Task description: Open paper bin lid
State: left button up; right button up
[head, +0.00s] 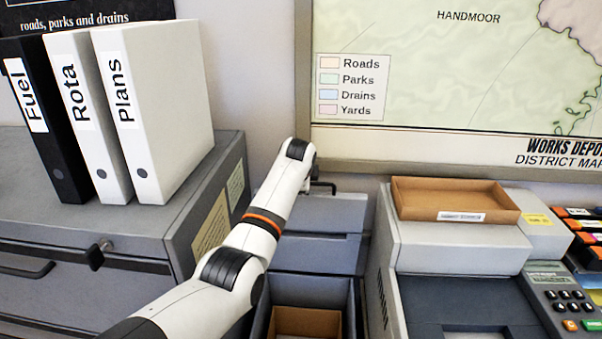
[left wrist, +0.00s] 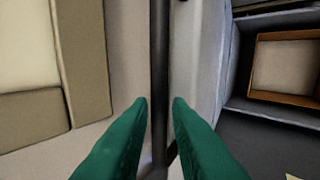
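The grey paper bin (head: 355,313) stands between the cabinet and the printer. Its top is uncovered and brown cardboard (head: 305,322) shows inside; the bin also shows in the left wrist view (left wrist: 237,85). The grey lid (head: 325,217) stands raised at the back, near the wall. A dark handle (head: 323,187) is at its top edge. My left arm reaches over to that edge and hides its own gripper in the head view. In the left wrist view my green left fingers (left wrist: 160,101) are apart, on either side of a dark bar (left wrist: 160,50), with slim gaps showing.
A grey cabinet (head: 110,225) with black, white and white binders (head: 155,110) stands at left. A printer (head: 455,248) with a brown tray (head: 455,201) on it stands close at right. A framed map (head: 455,65) hangs on the wall behind.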

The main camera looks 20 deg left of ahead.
pick_arm(q)
jog(key=b+v, duration=0.3)
jog(key=v, duration=0.7)
jog(key=shift+s+f, duration=0.15)
